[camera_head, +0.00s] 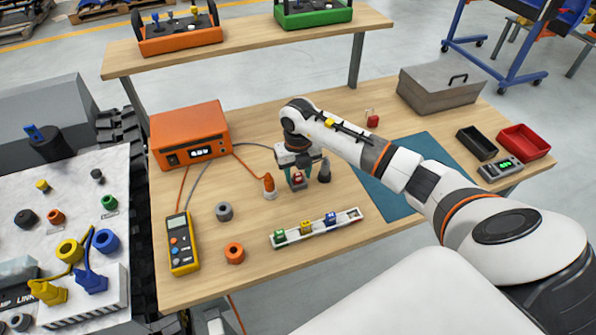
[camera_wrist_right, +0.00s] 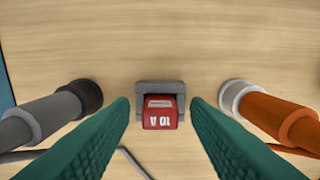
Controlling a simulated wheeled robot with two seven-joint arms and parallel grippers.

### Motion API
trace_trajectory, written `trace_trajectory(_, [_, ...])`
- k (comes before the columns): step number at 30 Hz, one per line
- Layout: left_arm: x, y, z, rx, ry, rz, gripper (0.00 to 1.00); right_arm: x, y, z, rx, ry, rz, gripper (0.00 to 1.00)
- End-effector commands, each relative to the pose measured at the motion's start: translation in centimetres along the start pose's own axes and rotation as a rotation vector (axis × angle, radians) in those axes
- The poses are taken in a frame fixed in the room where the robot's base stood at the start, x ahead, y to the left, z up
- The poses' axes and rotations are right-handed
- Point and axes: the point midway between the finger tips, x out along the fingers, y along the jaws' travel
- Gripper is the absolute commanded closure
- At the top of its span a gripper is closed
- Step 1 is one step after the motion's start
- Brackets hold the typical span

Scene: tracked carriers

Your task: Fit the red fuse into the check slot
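The red fuse (camera_head: 297,179), marked 10 A, stands in a small grey holder between two probes, which appears to be the check slot (camera_wrist_right: 160,86). In the right wrist view the fuse (camera_wrist_right: 160,114) lies between my fingers; whether it is fully seated I cannot tell. My right gripper (camera_head: 298,170) is over it with green fingers (camera_wrist_right: 160,115) apart, a gap showing on both sides of the fuse. The white fuse strip (camera_head: 318,228) holds green, yellow and blue fuses; its right-hand place looks empty. My left gripper is not in view.
An orange-tipped probe (camera_head: 269,187) and a dark grey probe (camera_head: 325,171) stand close on either side of the holder. An orange box (camera_head: 190,132), yellow meter (camera_head: 182,244) and loose rings (camera_head: 234,253) lie left. A blue mat (camera_head: 385,195) and bins (camera_head: 523,141) are right.

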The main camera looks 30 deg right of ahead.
Motion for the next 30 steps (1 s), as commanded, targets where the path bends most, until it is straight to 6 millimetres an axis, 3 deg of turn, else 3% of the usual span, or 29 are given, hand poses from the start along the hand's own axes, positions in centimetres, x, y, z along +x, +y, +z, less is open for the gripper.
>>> trace_trajectory(11, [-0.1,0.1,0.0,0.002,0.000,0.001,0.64,-1.0,0.0,-0.1,0.000,0.002,0.000,0.57])
trace_trajectory(24, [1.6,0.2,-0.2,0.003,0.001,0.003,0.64,-9.7,0.0,-0.1,-0.001,0.004,0.000,0.57])
trace_trajectory(30, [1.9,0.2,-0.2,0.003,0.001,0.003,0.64,-12.0,0.0,0.0,0.000,0.001,0.000,0.57])
